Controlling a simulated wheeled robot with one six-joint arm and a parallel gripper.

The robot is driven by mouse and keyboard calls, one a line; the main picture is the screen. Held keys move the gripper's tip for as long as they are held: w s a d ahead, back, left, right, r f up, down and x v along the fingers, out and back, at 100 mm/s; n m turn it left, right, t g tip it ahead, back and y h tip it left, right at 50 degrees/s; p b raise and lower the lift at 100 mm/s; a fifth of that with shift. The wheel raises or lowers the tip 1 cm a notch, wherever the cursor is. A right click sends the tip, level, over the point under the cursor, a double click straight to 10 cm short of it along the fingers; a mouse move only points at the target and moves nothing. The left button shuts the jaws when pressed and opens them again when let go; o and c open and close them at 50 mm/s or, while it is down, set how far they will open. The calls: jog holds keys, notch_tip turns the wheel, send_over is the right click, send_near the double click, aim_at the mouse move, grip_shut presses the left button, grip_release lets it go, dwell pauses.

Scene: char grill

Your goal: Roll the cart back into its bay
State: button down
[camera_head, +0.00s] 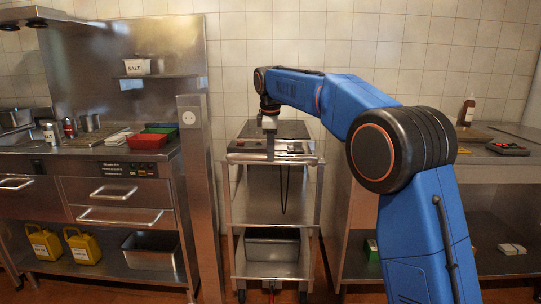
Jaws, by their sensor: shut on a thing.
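The cart (231,212) is a steel trolley with shelves. It stands upright in the gap between the left counter and the right counter, with floor showing around its wheels. Its top carries a dark flat appliance, and a steel pan (272,246) sits on its lower shelf. My blue arm reaches from the right, and my gripper (269,135) points down at the front part of the cart's top. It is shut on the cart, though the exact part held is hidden. A dark cord hangs in a loop below the top.
A steel post with a socket (189,118) stands close on the cart's left. The left counter (90,155) holds a red tray (148,141) and has drawers. The right counter (365,190) is close on the cart's right. Yellow jugs (83,247) stand on the left lower shelf.

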jog(key=shift+w+r, duration=0.1)
jog(key=shift+w, duration=0.25)
jog(key=c, duration=1.6)
grip_release()
jog(key=shift+w, duration=0.15)
jog(key=shift+s+r, duration=0.6)
jog(key=shift+r, duration=2.2)
jog(key=shift+s+r, duration=0.55)
jog(key=shift+r, duration=2.3)
jog(key=shift+s+r, duration=0.6)
jog(key=shift+r, duration=2.2)
